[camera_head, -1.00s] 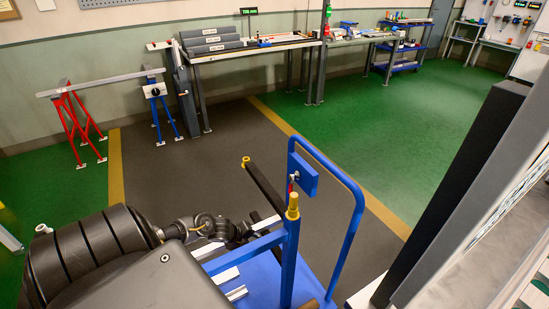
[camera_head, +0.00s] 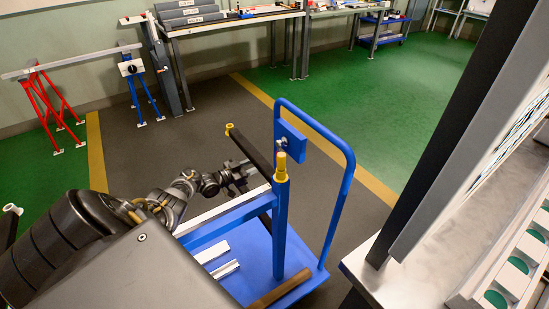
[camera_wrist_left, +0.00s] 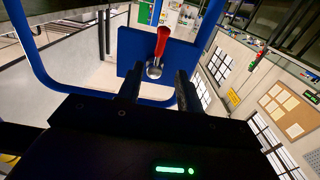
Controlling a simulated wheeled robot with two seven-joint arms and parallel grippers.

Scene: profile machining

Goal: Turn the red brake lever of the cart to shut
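The blue cart (camera_head: 318,250) stands in front of me with a tall blue handle frame and a small blue plate (camera_head: 294,139). In the left wrist view the plate (camera_wrist_left: 129,48) carries a red lever (camera_wrist_left: 163,40) on a silver hub (camera_wrist_left: 154,69). The lever points up and slightly right in that picture. In the head view the hub (camera_head: 282,142) shows, but I cannot make out the red lever. My left gripper (camera_head: 243,170) is left of and below the plate. In its wrist view its two fingers (camera_wrist_left: 158,84) are apart and empty, below the lever. My right gripper is out of view.
A yellow-capped blue post (camera_head: 281,190) and a dark bar with a yellow end (camera_head: 248,150) rise near my left gripper. Profiles lie on the cart deck. A grey column and bench (camera_head: 385,250) stand close on the right. Floor behind the cart is clear.

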